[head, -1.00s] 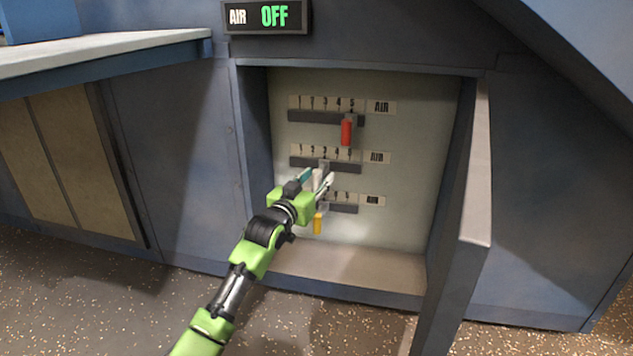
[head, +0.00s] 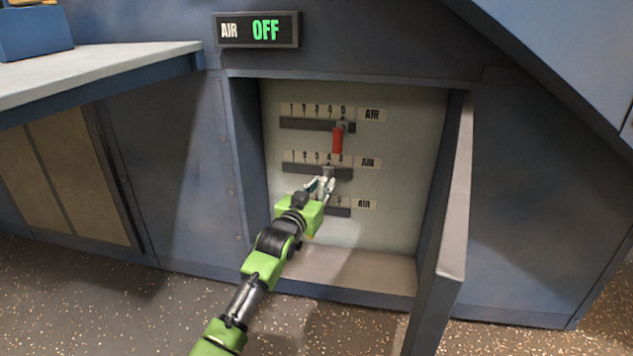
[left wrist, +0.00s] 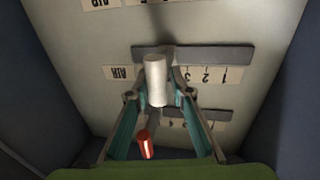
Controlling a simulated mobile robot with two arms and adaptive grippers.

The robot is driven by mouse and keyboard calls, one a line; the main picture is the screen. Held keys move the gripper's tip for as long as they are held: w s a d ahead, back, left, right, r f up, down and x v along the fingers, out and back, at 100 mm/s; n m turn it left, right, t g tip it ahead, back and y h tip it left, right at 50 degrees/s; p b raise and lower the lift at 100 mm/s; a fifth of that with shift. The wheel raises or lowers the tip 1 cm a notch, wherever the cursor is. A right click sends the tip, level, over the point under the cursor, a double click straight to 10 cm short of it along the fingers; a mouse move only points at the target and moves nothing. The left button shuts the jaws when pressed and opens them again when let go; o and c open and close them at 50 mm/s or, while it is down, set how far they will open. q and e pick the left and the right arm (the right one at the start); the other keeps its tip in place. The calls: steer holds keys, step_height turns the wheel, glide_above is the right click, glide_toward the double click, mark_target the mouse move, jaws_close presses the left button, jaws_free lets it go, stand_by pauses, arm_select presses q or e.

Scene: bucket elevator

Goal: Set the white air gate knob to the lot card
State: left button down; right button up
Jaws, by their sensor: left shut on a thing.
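The white air gate knob (left wrist: 156,80) is on the middle slotted row, between the fingers of my left gripper (left wrist: 158,98). In the head view my left gripper (head: 322,186) is shut on it, and the knob's stem stands about under the 4 of the 1-to-5 scale (head: 317,157). The fingers and the knob overlap there, so its lower end is mostly hidden. The red knob (head: 337,141) hangs from the top row at about 5. The lower row (head: 338,212) is partly covered by my gripper. No lot card is in view.
The open door (head: 455,200) stands at the recess's right side. A grey-topped bench (head: 100,68) juts out at the left, and a sloping panel hangs at the upper right.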

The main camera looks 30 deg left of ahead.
arm_select(q)
steer(key=c, duration=1.8)
jaws_free()
steer(key=s, duration=1.2)
steer(key=shift+d, duration=0.4)
